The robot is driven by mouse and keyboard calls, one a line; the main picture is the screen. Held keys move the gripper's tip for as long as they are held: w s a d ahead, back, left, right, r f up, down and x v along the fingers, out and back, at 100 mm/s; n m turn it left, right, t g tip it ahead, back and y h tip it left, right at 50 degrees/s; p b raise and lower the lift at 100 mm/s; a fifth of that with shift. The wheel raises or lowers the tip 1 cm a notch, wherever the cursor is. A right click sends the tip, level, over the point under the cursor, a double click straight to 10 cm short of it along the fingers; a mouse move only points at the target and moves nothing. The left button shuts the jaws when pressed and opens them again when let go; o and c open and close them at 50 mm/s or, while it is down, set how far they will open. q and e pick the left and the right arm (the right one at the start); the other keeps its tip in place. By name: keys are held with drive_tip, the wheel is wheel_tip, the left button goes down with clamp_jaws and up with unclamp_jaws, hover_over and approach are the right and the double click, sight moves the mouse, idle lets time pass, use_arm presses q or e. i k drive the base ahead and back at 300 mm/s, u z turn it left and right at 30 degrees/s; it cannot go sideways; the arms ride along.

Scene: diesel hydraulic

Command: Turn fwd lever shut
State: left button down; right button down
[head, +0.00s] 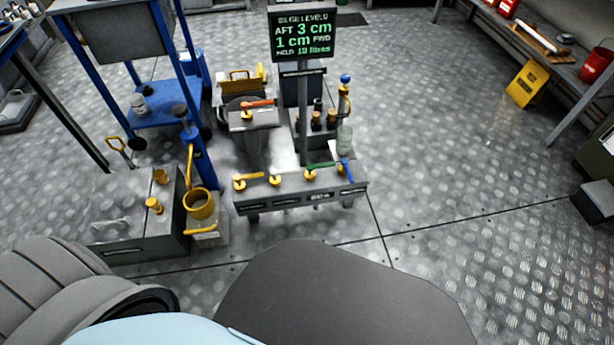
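A grey valve manifold (300,194) stands on short legs in the middle of the view. Along its top are a yellow-handled lever (250,177), a second yellow lever fitting (275,180), a green lever (322,166) and a blue lever (346,169). The small labels on its front are too small to read, so I cannot tell which lever is the fwd one. An orange lever (260,103) sits on a separate grey pedestal behind. A sign (303,35) reads bilge levels, AFT 3 cm, 1 cm FWD, and a held line in litres. Neither of my grippers is in view.
A blue frame trolley (160,105) stands left of the manifold. A workbench (540,55) with a red bucket (596,64) is at far right. The floor right of the manifold is clear.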

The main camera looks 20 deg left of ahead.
sight(274, 173)
drive_tip(key=z, duration=0.25)
drive_tip(key=i, duration=1.2)
drive_tip(key=u, duration=0.7)
